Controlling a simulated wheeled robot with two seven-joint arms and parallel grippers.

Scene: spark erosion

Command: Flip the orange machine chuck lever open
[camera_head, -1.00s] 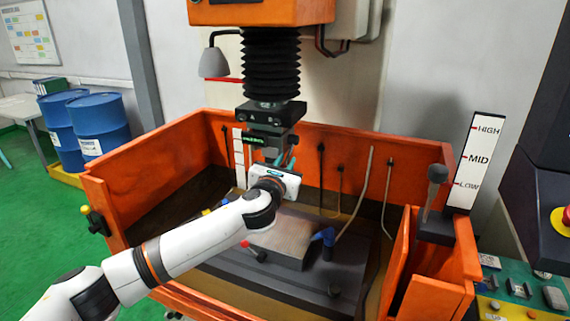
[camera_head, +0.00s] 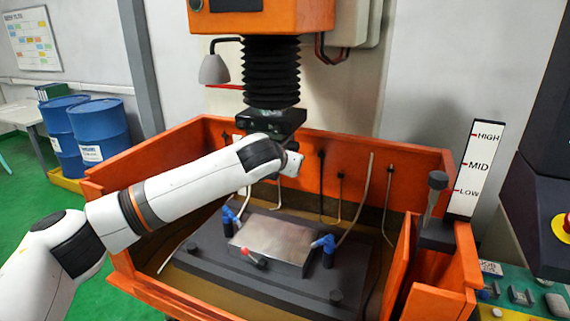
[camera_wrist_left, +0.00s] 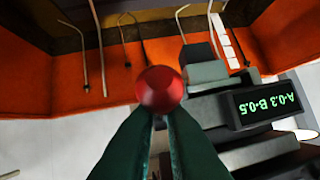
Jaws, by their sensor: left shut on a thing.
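The orange machine head (camera_head: 262,18) hangs over the tank, with black bellows and a dark chuck (camera_head: 272,122) below it. The left wrist view shows the chuck's side (camera_wrist_left: 205,108) and its green display (camera_wrist_left: 266,104). A round red knob (camera_wrist_left: 160,87) sits between the fingertips of my left gripper (camera_wrist_left: 161,118), which is shut on it. The knob looks like the end of the chuck lever; the rest of the lever is hidden. In the head view my left wrist covers the gripper, the knob and the chuck's lower part. My right gripper is not in view.
The orange tank wall (camera_head: 400,168) surrounds the work area. A metal block (camera_head: 275,240) lies on a dark table between blue nozzles (camera_head: 324,243). Thin hoses rise at the back wall. A level gauge (camera_head: 475,165) stands at the right.

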